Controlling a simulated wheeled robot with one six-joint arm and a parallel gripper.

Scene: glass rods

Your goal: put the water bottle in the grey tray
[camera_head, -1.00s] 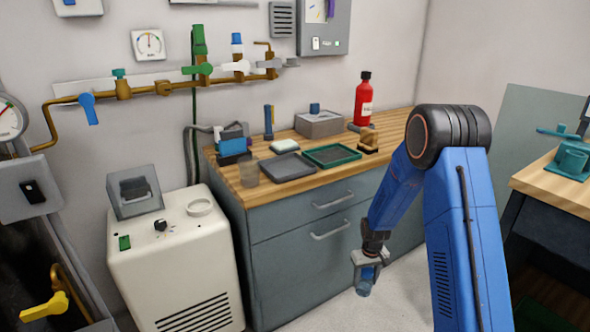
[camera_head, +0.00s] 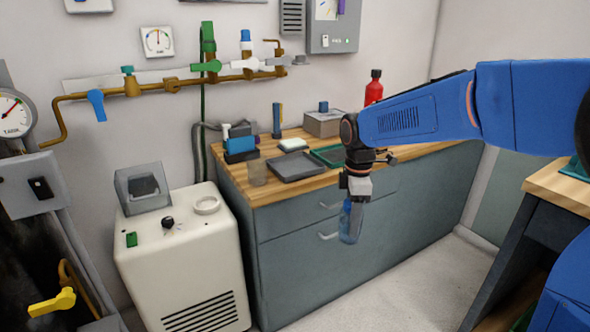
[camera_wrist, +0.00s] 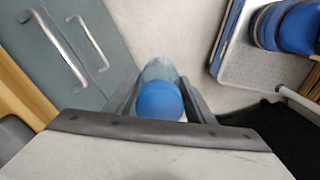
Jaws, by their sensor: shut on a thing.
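The water bottle (camera_head: 350,222) is clear blue and hangs upright in my gripper (camera_head: 352,199), in front of the cabinet and below the worktop's height. In the wrist view its blue cap (camera_wrist: 160,100) sits between the two fingers of my gripper (camera_wrist: 160,95), which is shut on it. The grey tray (camera_head: 294,167) lies on the wooden worktop, up and to the left of the bottle. The tray looks empty.
A green tray (camera_head: 329,155) lies right of the grey tray, partly hidden by my arm. Cabinet handles (camera_head: 328,236) jut out near the bottle.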

